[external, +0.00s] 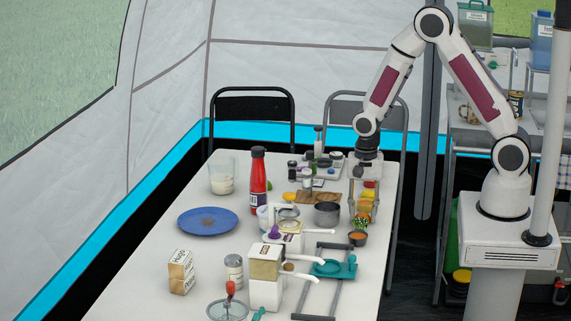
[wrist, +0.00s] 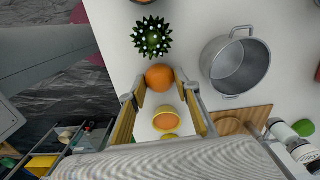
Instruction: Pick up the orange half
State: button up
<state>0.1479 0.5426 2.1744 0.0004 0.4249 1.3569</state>
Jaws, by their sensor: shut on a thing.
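The orange half (wrist: 159,77) shows only its rounded peel side in the wrist view; its cut face is hidden. It sits between the fingertips of my gripper (wrist: 160,84), which are closed on it. In the external view my gripper (external: 365,208) points down at the table's right edge, and the fruit there is small and partly covered by the fingers. Nearer the wrist camera's bottom edge, a yellow-rimmed round thing with an orange face (wrist: 167,118) shows between the finger pads, apart from them.
A green spiky thing (wrist: 152,37) lies just beyond the fruit, with a brown bowl (external: 357,238) past it. A grey pot (wrist: 237,65) stands close on the right. A wooden board (wrist: 240,122) lies near it. The table's left part, around the blue plate (external: 207,221), has free room.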

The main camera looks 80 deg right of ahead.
aim_at(363, 216)
notch_tip(363, 216, up, 10)
jog(key=shift+f, duration=0.2)
dwell(0.5)
